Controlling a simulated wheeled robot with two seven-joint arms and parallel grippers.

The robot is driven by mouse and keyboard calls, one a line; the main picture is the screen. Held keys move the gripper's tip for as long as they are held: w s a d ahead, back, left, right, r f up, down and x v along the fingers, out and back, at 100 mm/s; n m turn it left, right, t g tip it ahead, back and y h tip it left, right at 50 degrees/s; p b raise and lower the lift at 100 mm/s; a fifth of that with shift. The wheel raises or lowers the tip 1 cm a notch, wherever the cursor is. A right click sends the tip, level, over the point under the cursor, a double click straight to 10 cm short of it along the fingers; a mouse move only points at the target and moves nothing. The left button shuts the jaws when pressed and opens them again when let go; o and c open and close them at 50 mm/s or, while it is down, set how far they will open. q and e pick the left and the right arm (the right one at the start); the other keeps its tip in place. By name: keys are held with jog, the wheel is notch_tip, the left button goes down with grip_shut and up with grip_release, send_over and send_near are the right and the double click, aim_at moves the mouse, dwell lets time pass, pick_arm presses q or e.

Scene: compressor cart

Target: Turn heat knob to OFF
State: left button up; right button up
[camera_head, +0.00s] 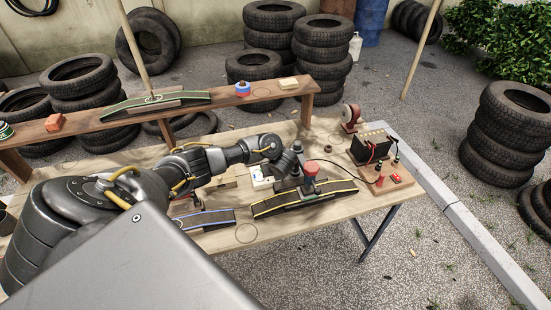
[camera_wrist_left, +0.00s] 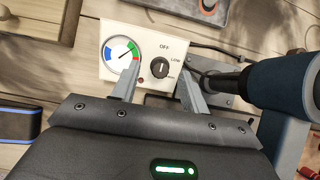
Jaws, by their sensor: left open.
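The white control box (camera_wrist_left: 137,45) lies on the bench, with a round gauge and a black heat knob (camera_wrist_left: 160,67). OFF is printed above the knob and LOW at its upper right; lower-right lettering is partly hidden. The knob's exact pointer direction is too small to tell. My left gripper (camera_wrist_left: 158,66) is open, with one finger on each side of the knob; contact cannot be told. In the head view, the box (camera_head: 258,180) shows beside my left gripper (camera_head: 281,166), which partly hides it. My right gripper is not in view.
A dark cylindrical tool (camera_wrist_left: 285,82) stands close right of the box. A yellow-edged ski-like board (camera_head: 325,190) and a blue-edged one (camera_head: 208,219) lie nearby on the wooden bench (camera_head: 270,232). A black battery (camera_head: 370,149) stands at the right end. A raised shelf (camera_head: 110,132) runs behind.

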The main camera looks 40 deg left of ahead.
pick_arm(q)
jog(key=p+v, duration=0.5)
jog(key=v, duration=0.4)
jog(key=shift+r, duration=0.2)
jog(key=shift+s+d, duration=0.1)
